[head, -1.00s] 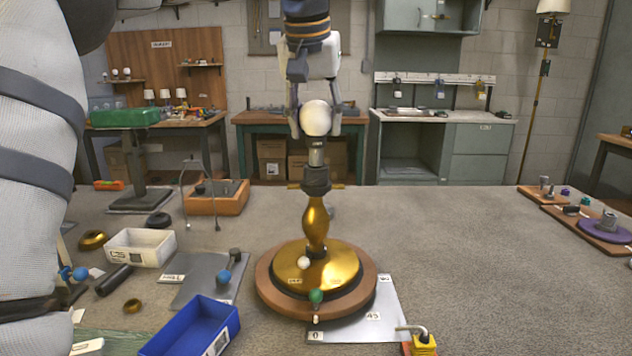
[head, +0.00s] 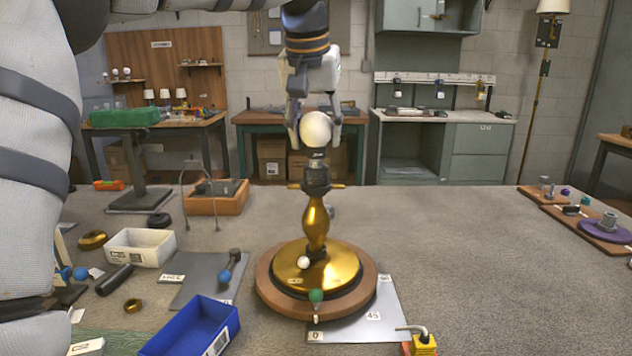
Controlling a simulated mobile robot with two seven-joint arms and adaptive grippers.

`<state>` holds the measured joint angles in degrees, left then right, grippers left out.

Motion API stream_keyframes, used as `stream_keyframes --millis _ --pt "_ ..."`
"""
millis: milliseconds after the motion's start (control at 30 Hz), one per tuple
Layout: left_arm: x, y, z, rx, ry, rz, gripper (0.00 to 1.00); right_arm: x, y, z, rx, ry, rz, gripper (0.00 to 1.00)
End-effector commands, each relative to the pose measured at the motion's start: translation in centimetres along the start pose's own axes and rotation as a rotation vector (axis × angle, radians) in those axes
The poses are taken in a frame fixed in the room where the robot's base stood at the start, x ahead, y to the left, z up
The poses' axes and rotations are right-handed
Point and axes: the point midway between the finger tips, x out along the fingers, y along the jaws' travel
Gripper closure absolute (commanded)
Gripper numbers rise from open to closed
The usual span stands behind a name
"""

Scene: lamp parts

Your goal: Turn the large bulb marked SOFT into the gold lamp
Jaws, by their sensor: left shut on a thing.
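The gold lamp (head: 316,222) stands upright on a round wooden turntable (head: 265,290), with a dark socket (head: 316,178) at its top. A large white bulb (head: 316,128) sits upright over the socket, its base at the socket's mouth. A dark mark shows on the bulb's neck; I cannot read it clearly. My left gripper (head: 315,130) comes down from above and is shut on the bulb, one finger on each side. How deep the base sits in the socket is hidden. My right gripper is not in view.
A green-knobbed pin (head: 316,296) stands at the turntable's front, over a grey plate with angle labels (head: 385,310). A blue bin (head: 195,328), a white bin (head: 140,247) and a wire stand (head: 215,198) are at left. The table right of the lamp is mostly clear.

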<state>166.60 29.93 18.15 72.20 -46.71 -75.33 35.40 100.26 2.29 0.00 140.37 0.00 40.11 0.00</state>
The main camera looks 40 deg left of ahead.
Motion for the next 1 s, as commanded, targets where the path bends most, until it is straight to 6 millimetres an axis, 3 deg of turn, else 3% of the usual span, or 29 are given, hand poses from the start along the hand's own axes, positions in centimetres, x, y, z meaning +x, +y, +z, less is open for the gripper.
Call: stream_keyframes --millis 1000 --pt "0.68 0.01 0.29 0.0 0.001 0.001 0.76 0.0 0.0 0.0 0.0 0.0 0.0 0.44"
